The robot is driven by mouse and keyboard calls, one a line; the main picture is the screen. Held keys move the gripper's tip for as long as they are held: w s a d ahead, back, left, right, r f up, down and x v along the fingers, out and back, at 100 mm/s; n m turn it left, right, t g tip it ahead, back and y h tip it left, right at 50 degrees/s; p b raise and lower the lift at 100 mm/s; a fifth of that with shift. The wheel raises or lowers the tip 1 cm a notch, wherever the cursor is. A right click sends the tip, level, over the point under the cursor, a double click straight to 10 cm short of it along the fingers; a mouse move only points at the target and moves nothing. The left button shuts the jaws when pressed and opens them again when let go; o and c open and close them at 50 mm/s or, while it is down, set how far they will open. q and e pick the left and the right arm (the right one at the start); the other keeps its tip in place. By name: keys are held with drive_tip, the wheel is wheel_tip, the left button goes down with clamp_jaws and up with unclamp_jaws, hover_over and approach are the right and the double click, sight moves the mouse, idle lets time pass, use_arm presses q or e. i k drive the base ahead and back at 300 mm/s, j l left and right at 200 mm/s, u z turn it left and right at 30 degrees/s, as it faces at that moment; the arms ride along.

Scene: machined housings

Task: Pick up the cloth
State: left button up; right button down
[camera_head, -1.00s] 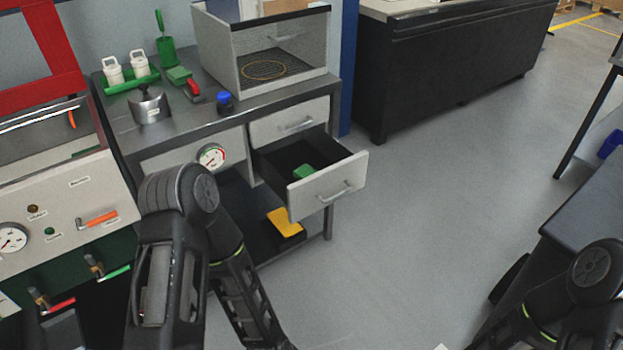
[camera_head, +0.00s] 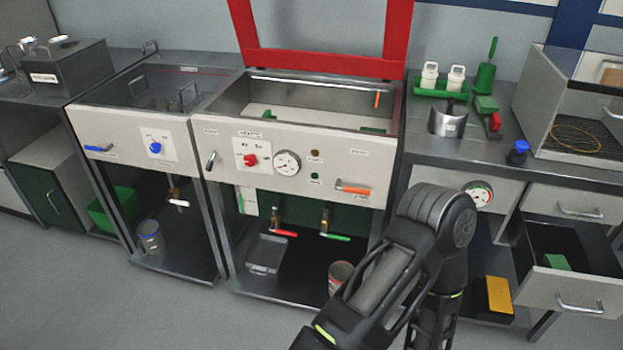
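No item in view can be clearly told to be the cloth. A flat yellow item (camera_head: 499,294) lies on the low shelf under the right-hand bench, partly on something dark. A small green item (camera_head: 556,262) lies in the open drawer (camera_head: 570,288). I cannot tell whether either is cloth.
A sink unit with a raised red frame (camera_head: 322,62) stands in the middle. A green tray with white containers (camera_head: 429,76), a metal pot (camera_head: 448,119) and a blue-capped jar (camera_head: 518,152) stand on the right-hand bench. The open drawer juts out. Floor at lower left is clear.

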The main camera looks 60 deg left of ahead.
sight(559, 262)
drive_tip(key=u, duration=1.95)
drive_tip(key=i+u, duration=0.15)
drive_tip(key=i, duration=0.7)
drive_tip(key=z, duration=1.65)
drive_tip(key=l+u, duration=0.25)
drive_tip(key=l, duration=0.15)
drive_tip(key=k+l+u, duration=0.1)
drive_tip(key=l+u, duration=0.15)
drive_tip(key=k+l+u, duration=0.15)
drive_tip(key=l+u, duration=0.15)
drive_tip(key=l, duration=0.15)
